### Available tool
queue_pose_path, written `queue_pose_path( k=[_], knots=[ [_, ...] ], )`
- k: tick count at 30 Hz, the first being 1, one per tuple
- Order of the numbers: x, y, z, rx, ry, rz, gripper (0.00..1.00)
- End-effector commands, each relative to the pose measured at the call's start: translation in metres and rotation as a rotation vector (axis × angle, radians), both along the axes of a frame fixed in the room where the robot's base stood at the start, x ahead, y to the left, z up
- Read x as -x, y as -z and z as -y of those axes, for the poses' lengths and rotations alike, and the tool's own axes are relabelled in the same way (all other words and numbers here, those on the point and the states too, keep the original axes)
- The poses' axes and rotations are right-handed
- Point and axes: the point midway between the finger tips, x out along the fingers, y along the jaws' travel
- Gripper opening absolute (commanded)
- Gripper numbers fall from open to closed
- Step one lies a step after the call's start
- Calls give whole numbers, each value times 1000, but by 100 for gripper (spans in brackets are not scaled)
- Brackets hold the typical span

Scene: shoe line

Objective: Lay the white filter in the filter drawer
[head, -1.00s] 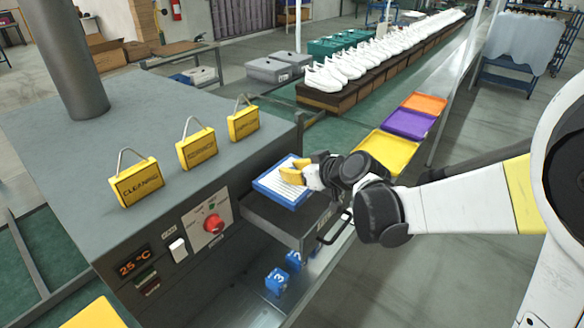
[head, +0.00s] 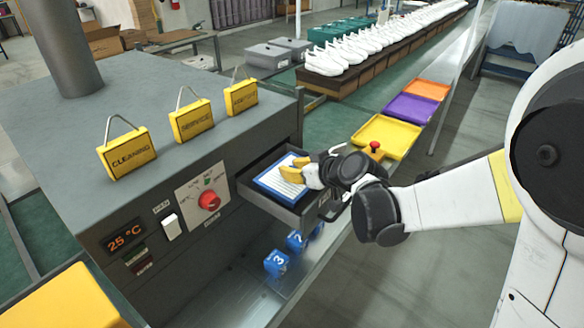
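The white filter (head: 272,181), a pleated white panel in a blue frame, lies flat within the walls of the open filter drawer (head: 257,203). Whether it rests fully on the drawer floor I cannot tell. The drawer sticks out from the front of the grey machine. My gripper (head: 297,172), with yellow fingertips, is at the filter's right edge and appears shut on it. The filter's far right corner is hidden behind the gripper.
The grey machine (head: 75,125) carries yellow signs, one reading CLEANING (head: 127,153), and a red knob (head: 209,201). Blue numbered cubes (head: 277,263) lie below the drawer. Yellow (head: 392,133), purple (head: 411,108) and orange (head: 427,89) trays lie beyond, with a red button (head: 374,148) near the yellow one.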

Motion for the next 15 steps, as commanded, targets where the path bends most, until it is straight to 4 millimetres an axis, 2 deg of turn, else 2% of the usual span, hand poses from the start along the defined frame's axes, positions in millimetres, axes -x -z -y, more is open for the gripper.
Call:
queue_pose_path(
  k=[15],
  knots=[
    [0, 10, 0, 0, 0, 0, 0]
  ],
)
